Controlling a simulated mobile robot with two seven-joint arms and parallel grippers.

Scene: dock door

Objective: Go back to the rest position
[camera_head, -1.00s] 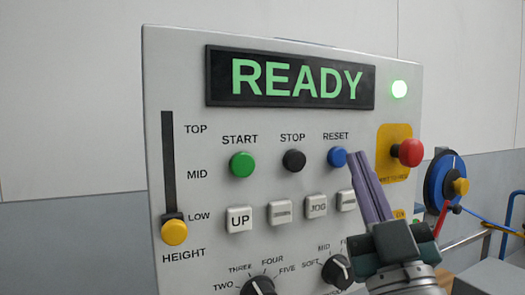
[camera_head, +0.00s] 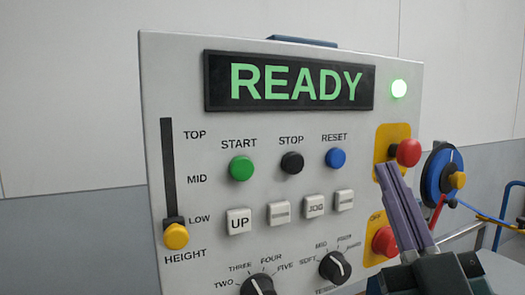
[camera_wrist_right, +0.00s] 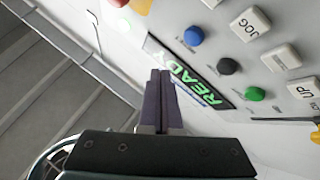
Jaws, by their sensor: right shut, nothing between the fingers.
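My right gripper (camera_head: 385,170) is shut and empty, its two purple fingers together. The blue RESET button (camera_head: 335,158) is uncovered, left of the fingertips. The display (camera_head: 290,82) reads READY in green, and a green lamp (camera_head: 399,88) is lit. My left gripper is out of view.
The panel also carries a green START button (camera_head: 241,168), a black STOP button (camera_head: 291,163), a yellow height slider (camera_head: 176,236) near LOW and two dials. A blue reel (camera_head: 437,175) with a red lever stands to the right. The space left of the panel is clear.

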